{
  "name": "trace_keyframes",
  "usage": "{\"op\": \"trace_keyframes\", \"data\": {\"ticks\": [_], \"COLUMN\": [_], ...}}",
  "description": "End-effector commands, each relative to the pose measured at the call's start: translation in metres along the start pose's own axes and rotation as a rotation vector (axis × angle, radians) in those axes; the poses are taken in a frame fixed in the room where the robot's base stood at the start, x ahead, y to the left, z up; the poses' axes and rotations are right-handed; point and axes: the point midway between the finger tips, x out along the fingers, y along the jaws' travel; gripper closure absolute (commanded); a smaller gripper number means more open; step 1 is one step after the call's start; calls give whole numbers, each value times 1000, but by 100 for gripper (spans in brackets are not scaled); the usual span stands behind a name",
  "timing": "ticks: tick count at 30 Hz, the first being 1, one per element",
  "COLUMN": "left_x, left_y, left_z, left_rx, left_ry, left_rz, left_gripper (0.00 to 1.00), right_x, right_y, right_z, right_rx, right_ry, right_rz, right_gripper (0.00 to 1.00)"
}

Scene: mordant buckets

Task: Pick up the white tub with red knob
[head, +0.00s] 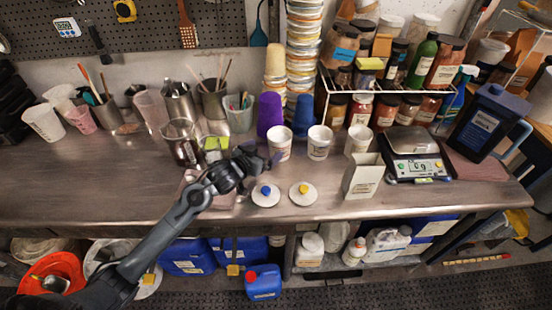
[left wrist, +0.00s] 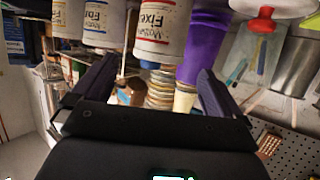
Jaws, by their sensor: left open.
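In the head view a white labelled tub (head: 280,146) stands at the left end of a row with a second white tub (head: 320,143) and a third (head: 358,140). No red knob shows in the head view. In the left wrist view a red knob (left wrist: 263,21) sits on a white lid (left wrist: 275,7) at the upper right; the nearest labelled tub (left wrist: 162,30) is at the top. My left gripper (head: 262,160) is open and empty, just left of the first tub; its fingers (left wrist: 155,85) spread wide in the wrist view. My right gripper is out of view.
A blue-knobbed lid (head: 265,194) and a yellow-knobbed lid (head: 303,193) lie on the counter. Purple cups (head: 269,112) stand behind the tubs. A beige box (head: 363,178) and a scale (head: 415,165) are to the right. The counter's far left front is clear.

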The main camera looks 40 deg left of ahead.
Motion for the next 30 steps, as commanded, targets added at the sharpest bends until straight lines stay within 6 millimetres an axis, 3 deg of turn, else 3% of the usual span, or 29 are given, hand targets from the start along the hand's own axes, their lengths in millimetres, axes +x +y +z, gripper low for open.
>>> {"op": "trace_keyframes", "data": {"ticks": [3,15,23,30], "left_x": [7,54,68,98], "left_y": [0,0,0,-2], "left_z": [-1,-4,-3,2], "left_rx": [1,-1,-1,-1], "left_ry": [21,27,26,26], "left_rz": [0,0,0,-1], "left_gripper": [0,0,0,0], "right_x": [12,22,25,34], "right_y": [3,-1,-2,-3], "right_z": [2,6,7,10], "right_rx": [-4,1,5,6], "right_ry": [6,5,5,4], "right_rz": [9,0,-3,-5], "right_gripper": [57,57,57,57]}}
